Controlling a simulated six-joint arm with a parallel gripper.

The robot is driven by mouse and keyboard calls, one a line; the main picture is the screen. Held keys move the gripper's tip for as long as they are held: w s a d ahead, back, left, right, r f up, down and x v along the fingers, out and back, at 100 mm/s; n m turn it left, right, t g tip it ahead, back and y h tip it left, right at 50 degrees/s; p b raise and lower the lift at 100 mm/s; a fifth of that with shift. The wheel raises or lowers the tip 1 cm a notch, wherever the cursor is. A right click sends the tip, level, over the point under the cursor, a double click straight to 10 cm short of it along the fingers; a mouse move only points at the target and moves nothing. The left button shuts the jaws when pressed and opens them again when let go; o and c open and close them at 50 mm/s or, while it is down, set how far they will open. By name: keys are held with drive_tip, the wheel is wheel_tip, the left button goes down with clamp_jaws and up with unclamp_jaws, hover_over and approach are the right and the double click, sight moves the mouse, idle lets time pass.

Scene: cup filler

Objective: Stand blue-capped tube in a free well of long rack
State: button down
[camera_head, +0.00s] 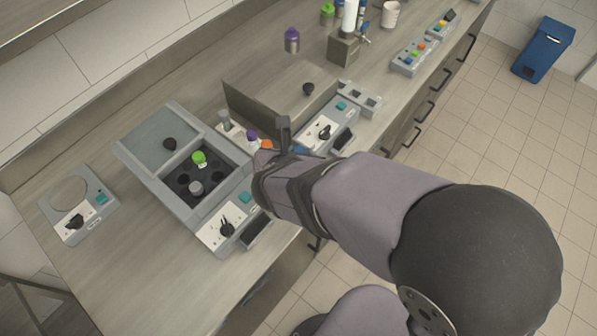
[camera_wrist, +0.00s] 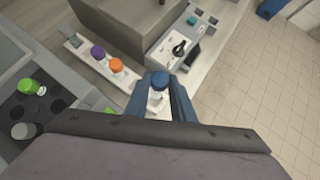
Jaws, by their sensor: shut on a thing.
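My gripper (camera_wrist: 161,98) is shut on the blue-capped tube (camera_wrist: 160,80), one finger on each side of it below the cap. In the head view my gripper (camera_head: 285,140) hides most of the tube; a bit of blue cap (camera_head: 300,150) shows. The long rack (camera_wrist: 82,54) is a pale narrow strip to the left of the held tube. A purple-capped tube (camera_wrist: 97,52) and an orange-capped tube (camera_wrist: 115,65) stand in it; a grey-topped one (camera_head: 224,117) is at its far end. The rack's near end is hidden, and I cannot tell the tube's height over it.
A centrifuge-like machine (camera_head: 178,128) with a green-capped tube (camera_head: 199,158) stands to the left. A tall grey-brown box (camera_head: 262,105) stands behind the rack. Floor lies beyond the bench edge.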

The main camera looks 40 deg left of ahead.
wheel_tip(320, 180, down, 7)
drive_tip(key=shift+b, duration=0.35)
idle(0.3)
drive_tip(key=shift+f+b, duration=0.15)
drive_tip(key=shift+b, duration=0.15)
drive_tip(key=c, duration=1.5)
unclamp_jaws()
drive_tip(key=shift+r, duration=0.25)
drive_tip(key=shift+s+r+p, duration=0.3)
drive_tip(key=shift+s+r, duration=0.1)
drive_tip(key=shift+r, duration=0.05)
drive_tip(key=v, duration=1.1)
drive_tip(key=shift+d+f+p, duration=0.1)
drive_tip(key=shift+p, duration=0.2)
